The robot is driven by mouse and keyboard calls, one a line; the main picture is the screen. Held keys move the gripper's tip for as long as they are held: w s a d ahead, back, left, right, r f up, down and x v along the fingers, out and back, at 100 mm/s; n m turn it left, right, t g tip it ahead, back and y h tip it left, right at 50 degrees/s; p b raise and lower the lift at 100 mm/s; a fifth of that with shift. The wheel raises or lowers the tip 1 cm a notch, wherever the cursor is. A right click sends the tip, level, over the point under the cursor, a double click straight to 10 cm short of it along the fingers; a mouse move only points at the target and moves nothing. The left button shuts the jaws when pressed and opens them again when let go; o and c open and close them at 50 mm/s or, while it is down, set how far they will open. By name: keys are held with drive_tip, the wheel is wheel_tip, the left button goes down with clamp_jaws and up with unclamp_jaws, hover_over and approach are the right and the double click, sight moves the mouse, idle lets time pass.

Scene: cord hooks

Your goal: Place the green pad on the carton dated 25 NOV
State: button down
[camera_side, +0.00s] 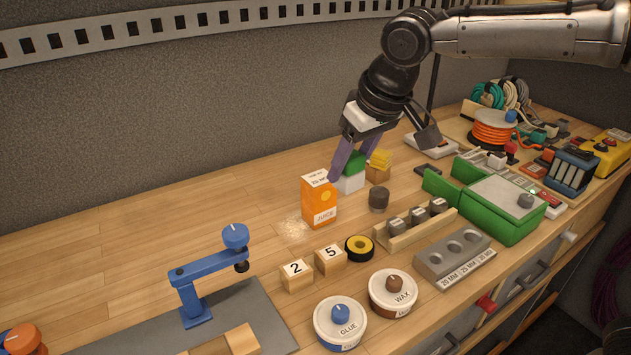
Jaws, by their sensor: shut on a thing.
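The green pad (355,161) is between the purple fingers of my gripper (349,166), which is shut on it. The pad is just above or on top of a white block (350,184); I cannot tell whether they touch. An orange juice carton (319,203) stands upright just left of my gripper, with a white label on its upper face. The date on that label is too small to read surely. The near finger partly hides the pad and lies close to the carton's upper right edge.
A wooden block with a yellow top (379,165) and a dark grey weight (378,199) stand to the right. Numbered wooden blocks (297,276), a yellow-black roll (359,248) and two round tins (392,293) stand in front. The bench left of the carton is clear.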

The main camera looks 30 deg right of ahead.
drive_tip(key=d+r+m, duration=0.1)
drive_tip(key=d+r, duration=0.5)
approach(314, 173)
drive_tip(key=shift+w+a+f+h, duration=0.15)
drive_tip(key=shift+w+f+h, duration=0.15)
drive_tip(key=shift+w, duration=0.4)
drive_tip(key=shift+w+a+f, duration=0.1)
drive_tip(key=shift+w+f, duration=0.05)
drive_tip(key=shift+f, duration=0.75)
drive_tip(key=shift+w+f, duration=0.1)
drive_tip(key=shift+f, duration=0.85)
drive_tip(key=shift+c, duration=1.5)
unclamp_jaws()
drive_tip(key=shift+f, duration=0.15)
